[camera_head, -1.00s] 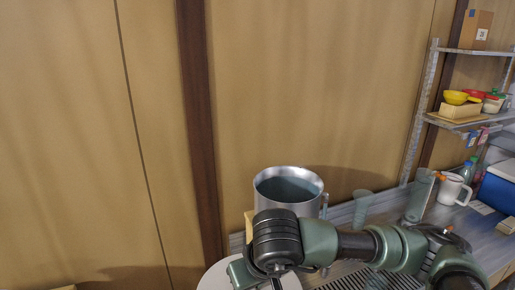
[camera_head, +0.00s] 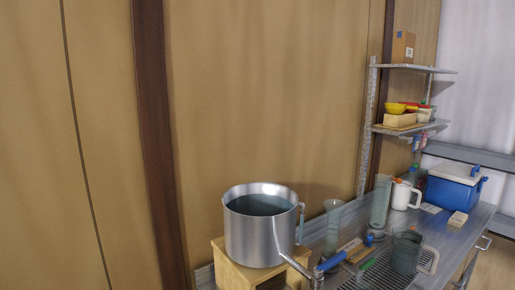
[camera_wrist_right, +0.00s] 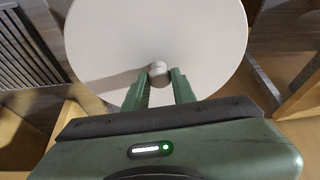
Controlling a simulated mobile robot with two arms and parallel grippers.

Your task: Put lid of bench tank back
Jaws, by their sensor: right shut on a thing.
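The bench tank (camera_head: 258,238) is a round metal vessel, open at the top, with blue-green liquid inside. It stands on a wooden block (camera_head: 232,268) in the head view. The lid (camera_wrist_right: 205,35) is a pale round disc with a small knob (camera_wrist_right: 158,69), seen in the right wrist view. My right gripper (camera_wrist_right: 160,76) is shut on the lid's knob, with one finger on each side of it. The lid and right gripper do not show in the head view now. My left gripper is in no current view.
A clear tube (camera_head: 301,222) is at the tank's right rim. Right of it stand a glass vessel (camera_head: 333,220), a tall cylinder (camera_head: 380,203), a white jug (camera_head: 401,195) and a blue cooler (camera_head: 452,187). A drying grille (camera_head: 385,278) lies in front. Shelves hang at the back right.

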